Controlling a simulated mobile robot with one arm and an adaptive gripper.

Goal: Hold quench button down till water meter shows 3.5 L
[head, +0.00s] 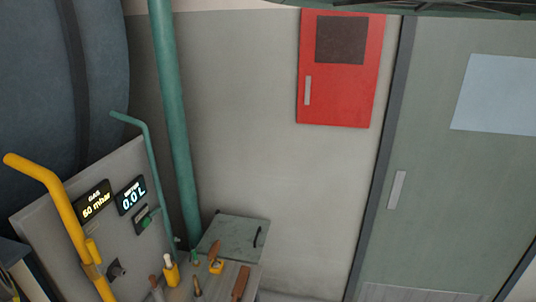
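The water meter (131,195) is a small dark display on a tilted grey panel at the left of the head view. It reads 0.0 L in pale blue digits. Just below it is a small dark plate with a green part (147,218), which may be the quench button. At this size I cannot tell whether it is pressed, and its label is not readable. My gripper is not in view, and nothing is seen touching the green part.
A gas display (93,201) reads 60 mbar. A yellow pipe (66,208) and a teal pipe (157,175) flank the displays. Several tools lie on a low surface (225,277) beside a grey-green box (235,236). A red cabinet (340,90) and grey door (440,200) are right.

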